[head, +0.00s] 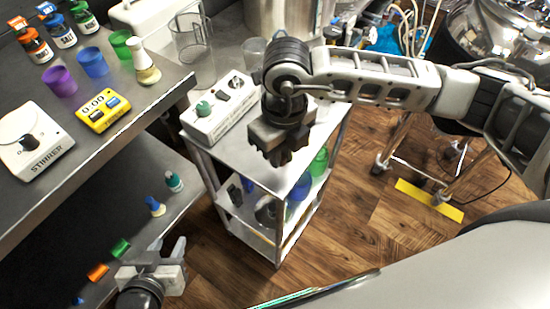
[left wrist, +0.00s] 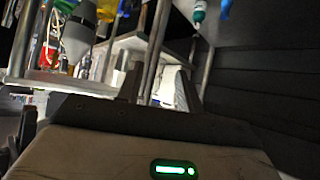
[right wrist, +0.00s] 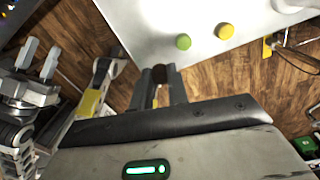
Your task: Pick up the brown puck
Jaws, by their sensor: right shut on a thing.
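The brown puck (right wrist: 159,74) shows in the right wrist view between the fingertips of my right gripper (right wrist: 160,88), which is shut on it. In the head view my right gripper (head: 280,155) is over the front part of the white trolley's top, and the puck cannot be made out there. My left gripper (head: 158,260) is low at the left, near the lower dark shelf. Its fingers (left wrist: 160,88) stand apart in the left wrist view with nothing held between them.
A green puck (right wrist: 183,42) and a yellow puck (right wrist: 226,31) lie on a pale surface beyond my right gripper. The trolley (head: 222,165) carries a white device (head: 218,108). A grey bench (head: 120,120) with cups stands left. Wooden floor (head: 370,240) is open at right.

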